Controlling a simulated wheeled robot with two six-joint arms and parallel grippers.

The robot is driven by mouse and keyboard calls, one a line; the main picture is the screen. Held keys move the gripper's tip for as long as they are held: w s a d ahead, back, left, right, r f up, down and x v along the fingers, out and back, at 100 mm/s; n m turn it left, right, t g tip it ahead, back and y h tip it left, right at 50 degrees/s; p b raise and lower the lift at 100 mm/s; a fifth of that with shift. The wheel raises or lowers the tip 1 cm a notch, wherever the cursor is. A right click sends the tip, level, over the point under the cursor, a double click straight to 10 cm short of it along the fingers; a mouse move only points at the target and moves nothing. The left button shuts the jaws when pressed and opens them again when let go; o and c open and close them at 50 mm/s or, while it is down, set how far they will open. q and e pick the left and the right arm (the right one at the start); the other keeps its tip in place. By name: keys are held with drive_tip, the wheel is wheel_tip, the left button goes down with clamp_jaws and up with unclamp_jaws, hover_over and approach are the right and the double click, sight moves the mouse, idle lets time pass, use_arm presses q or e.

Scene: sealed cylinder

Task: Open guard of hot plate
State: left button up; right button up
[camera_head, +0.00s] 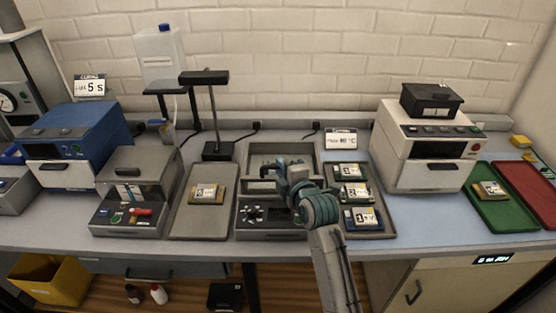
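The hot plate (247,222) is a grey box unit at the middle of the bench, with a dark knob and controls on its front. A grey rectangular frame (248,160), apparently its guard, shows at its back and upper part; I cannot tell how far it is raised. My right gripper (281,165), on a teal and grey wrist, is over the middle of the hot plate, at the guard. The wrist hides part of the plate and guard. I cannot see whether the fingers are shut or touch anything. My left gripper is not in view.
A tray (180,228) with one labelled board stands left, and a tray (385,230) with several boards stands right. A grey lidded box (128,190), a black stand (214,110) and a white machine (430,145) are nearby. A sign (341,140) stands behind.

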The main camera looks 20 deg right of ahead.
drive_tip(key=shift+p+x, duration=0.3)
drive_tip(key=shift+x, duration=1.25)
clamp_jaws()
